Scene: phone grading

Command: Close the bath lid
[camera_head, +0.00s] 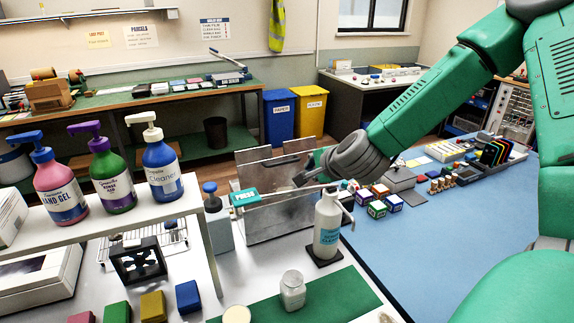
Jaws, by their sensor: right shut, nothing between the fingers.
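The bath looks like a metal box (280,222) in the middle of the view, on the pale bench. A grey metal panel (262,170) stands raised at its back and looks like the lid, open. My right arm comes in from the upper right. My right gripper (300,181) is shut and empty, over the bath's top right part, in front of the panel. Whether it touches the panel or the rim I cannot tell. My left gripper is not in view.
A shelf with pump bottles (162,168) is at left. Coloured cubes (377,209) lie on the blue mat (450,240).

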